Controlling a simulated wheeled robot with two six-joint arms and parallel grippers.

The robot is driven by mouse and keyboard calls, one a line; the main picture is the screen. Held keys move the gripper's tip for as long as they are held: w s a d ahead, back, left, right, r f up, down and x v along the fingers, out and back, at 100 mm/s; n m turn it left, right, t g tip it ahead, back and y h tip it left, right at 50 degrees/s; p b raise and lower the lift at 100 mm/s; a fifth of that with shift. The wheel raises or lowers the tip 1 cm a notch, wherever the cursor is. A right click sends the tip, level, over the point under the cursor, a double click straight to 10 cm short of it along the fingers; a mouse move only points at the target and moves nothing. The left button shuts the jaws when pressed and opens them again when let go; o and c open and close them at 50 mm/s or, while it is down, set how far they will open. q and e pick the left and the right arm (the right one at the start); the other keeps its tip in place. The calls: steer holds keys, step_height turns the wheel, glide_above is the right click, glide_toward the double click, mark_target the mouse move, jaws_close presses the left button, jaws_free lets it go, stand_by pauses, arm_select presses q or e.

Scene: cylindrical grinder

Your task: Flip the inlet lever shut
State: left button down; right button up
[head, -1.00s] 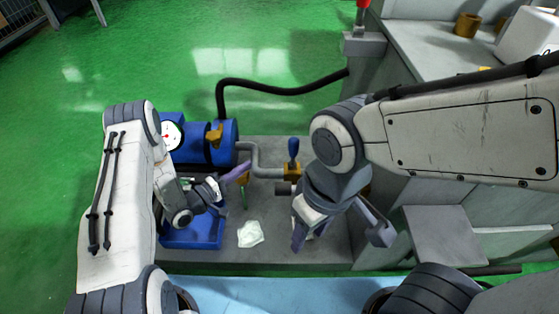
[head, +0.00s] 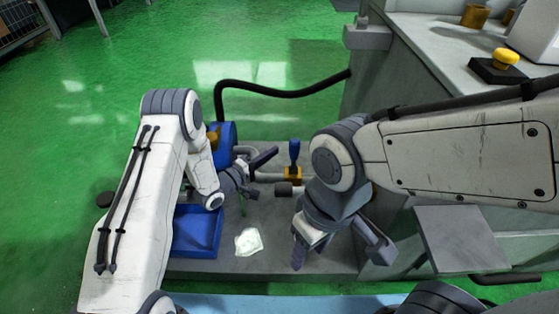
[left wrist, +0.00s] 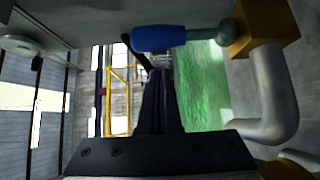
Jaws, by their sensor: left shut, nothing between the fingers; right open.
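The inlet lever, with a blue handle (head: 294,152), stands upright on a brass valve body (head: 292,172) in the head view. In the left wrist view the blue handle (left wrist: 160,38) lies across the top, its metal stem running to the brass body (left wrist: 268,25). My left gripper (head: 274,153) is shut and empty just left of the handle. Its closed fingers (left wrist: 158,90) point toward the handle in the left wrist view; whether they touch it I cannot tell. My right gripper (head: 340,250) is open and empty, below and right of the valve.
A blue tray (head: 190,240) and a white cloth (head: 248,241) lie on the grey base. A blue tank (head: 228,143) stands behind my left arm. A black hose (head: 285,92) runs behind the valve. The machine's grey side (head: 400,230) blocks the right.

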mark_target(292, 149)
arm_select(q)
steer(key=shift+d+b, duration=0.5)
steer(key=shift+d, duration=0.9)
arm_select(e)
steer(key=shift+f, duration=0.9)
arm_select(q)
steer(key=d+p, duration=0.1)
steer(key=p, duration=0.1)
steer(key=d+r+m+g+y+p, duration=0.1)
steer(key=p, duration=0.1)
steer(key=d+r+m+p, duration=0.1)
steer(key=p, duration=0.2)
steer(key=shift+s+y, duration=0.1)
steer(key=shift+y, duration=0.3)
steer(key=d+f+m+g+y+p, duration=0.2)
steer(key=d+m+y+p, duration=0.1)
steer(key=d+y+p, duration=0.2)
steer(key=shift+d+m+p, duration=0.4)
steer(key=shift+d+p, duration=0.35)
steer(key=shift+p, duration=0.5)
arm_select(e)
step_height(292, 149, up, 14)
steer(key=shift+r, duration=0.25)
arm_select(q)
steer(key=shift+f, duration=0.2)
steer(key=shift+a, duration=0.1)
arm_select(e)
steer(key=shift+f, duration=0.15)
